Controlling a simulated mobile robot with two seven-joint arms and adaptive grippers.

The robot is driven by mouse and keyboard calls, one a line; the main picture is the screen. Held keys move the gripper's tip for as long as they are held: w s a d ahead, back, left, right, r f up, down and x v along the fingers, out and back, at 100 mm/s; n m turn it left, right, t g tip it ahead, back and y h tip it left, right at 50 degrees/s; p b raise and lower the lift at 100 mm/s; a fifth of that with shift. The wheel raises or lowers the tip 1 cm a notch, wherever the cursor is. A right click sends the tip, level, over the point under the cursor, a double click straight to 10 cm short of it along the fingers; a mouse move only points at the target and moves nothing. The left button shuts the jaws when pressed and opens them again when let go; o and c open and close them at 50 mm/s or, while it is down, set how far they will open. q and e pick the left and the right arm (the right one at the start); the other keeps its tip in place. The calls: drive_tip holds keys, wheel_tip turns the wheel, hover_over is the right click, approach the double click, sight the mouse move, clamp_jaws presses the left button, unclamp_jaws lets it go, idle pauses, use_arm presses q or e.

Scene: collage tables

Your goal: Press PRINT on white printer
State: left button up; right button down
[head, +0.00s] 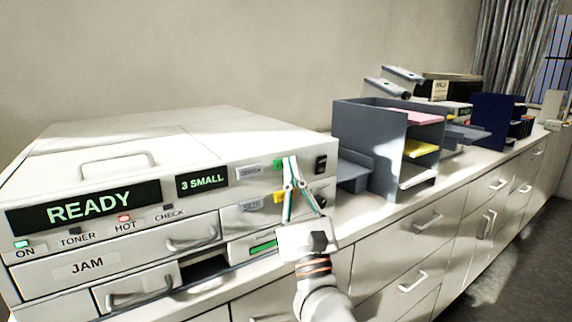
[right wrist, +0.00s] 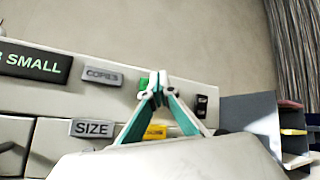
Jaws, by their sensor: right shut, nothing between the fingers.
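The white printer (head: 150,135) stands on the counter at the left of the head view, with a READY display (head: 84,207) and a "3 SMALL" display (head: 202,181). A green button (head: 278,163) sits on its front panel, partly hidden behind my right gripper (head: 289,160); it also shows in the right wrist view (right wrist: 143,83). My right gripper is shut and empty, its fingertips at the green button; I cannot tell whether they touch. A yellow button (right wrist: 155,132) lies below. I cannot read PRINT on either button. My left gripper is not in view.
COPIES (right wrist: 102,75) and SIZE (right wrist: 92,128) keys are left of the buttons, and a black switch (head: 321,164) is to their right. A grey paper sorter (head: 368,130) stands right of the printer. Drawers with handles (head: 413,282) line the counter front.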

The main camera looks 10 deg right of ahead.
drive_tip(key=shift+w, duration=0.1)
idle(0.6)
drive_tip(key=shift+s+d+p, duration=0.25)
drive_tip(key=shift+s+p, duration=0.05)
drive_tip(key=shift+s, duration=0.5)
drive_tip(key=s, duration=0.1)
drive_tip(key=s+d, duration=0.1)
drive_tip(key=s, duration=0.1)
drive_tip(key=s+p, duration=0.1)
drive_tip(key=shift+s+d, duration=0.35)
idle(0.3)
